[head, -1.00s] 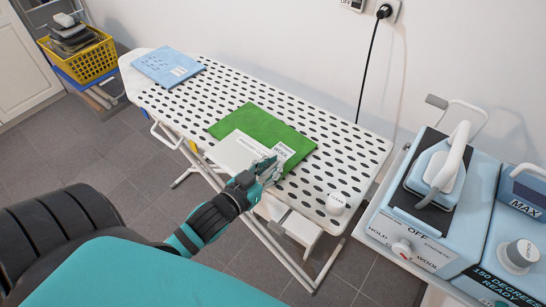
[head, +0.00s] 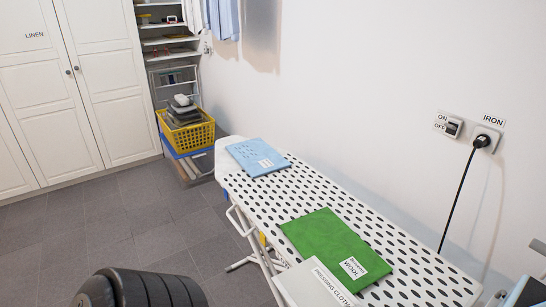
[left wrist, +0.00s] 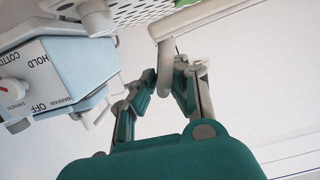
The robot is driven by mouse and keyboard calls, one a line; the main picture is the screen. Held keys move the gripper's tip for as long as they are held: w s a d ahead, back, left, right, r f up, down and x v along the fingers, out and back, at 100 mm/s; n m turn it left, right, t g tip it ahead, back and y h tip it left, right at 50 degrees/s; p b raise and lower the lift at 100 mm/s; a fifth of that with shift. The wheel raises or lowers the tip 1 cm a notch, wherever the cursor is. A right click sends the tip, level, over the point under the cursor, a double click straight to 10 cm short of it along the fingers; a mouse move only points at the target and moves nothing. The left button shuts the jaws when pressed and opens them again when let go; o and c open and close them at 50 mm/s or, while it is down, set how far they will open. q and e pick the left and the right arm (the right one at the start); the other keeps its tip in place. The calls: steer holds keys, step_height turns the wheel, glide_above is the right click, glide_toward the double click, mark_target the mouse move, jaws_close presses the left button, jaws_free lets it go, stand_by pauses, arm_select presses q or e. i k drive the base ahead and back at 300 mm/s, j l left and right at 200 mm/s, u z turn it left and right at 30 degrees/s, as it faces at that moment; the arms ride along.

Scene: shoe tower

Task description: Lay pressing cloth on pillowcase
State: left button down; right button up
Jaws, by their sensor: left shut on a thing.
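The white pressing cloth (head: 312,286), with a printed label, is at the bottom of the head view. It borders the lower left of a folded green cloth (head: 325,240) labelled WOOL; whether it touches it I cannot tell. A folded blue cloth (head: 257,157) lies at the board's far end; its label is too small to read. I cannot tell which one is the pillowcase. In the left wrist view my left gripper (left wrist: 168,80) is shut on a pale edge, which looks like the pressing cloth (left wrist: 205,17). My left gripper is outside the head view. My right gripper is not in view.
The dotted ironing board (head: 400,262) has bare room between the blue and green cloths. The light-blue iron station (left wrist: 50,75) is at left in the wrist view. A yellow basket (head: 188,135) stands beyond the board. A power cord (head: 459,200) hangs down the wall.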

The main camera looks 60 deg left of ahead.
mark_target(250, 158)
steer(key=j+z, duration=0.35)
steer(key=k+j+z, duration=0.1)
steer(key=j+z, duration=0.3)
steer(key=k+j, duration=0.1)
steer(key=j, duration=0.3)
steer(key=k+j+z, duration=0.1)
steer(key=j, duration=0.3)
steer(key=k+j+z, duration=0.1)
steer(key=j, duration=0.3)
steer(key=k+j, duration=0.1)
steer(key=j, duration=0.3)
steer(key=k+j+z, duration=0.1)
steer(key=j, duration=0.3)
steer(key=k+j, duration=0.2)
steer(key=j, duration=0.15)
steer(key=k+j+z, duration=0.15)
steer(key=j, duration=0.25)
steer(key=k+j, duration=0.15)
steer(key=j, duration=0.25)
steer(key=k+j, duration=0.15)
steer(key=j, duration=0.2)
steer(key=k+j, duration=0.15)
steer(key=j, duration=0.25)
steer(key=k+j, duration=0.15)
steer(key=j, duration=0.2)
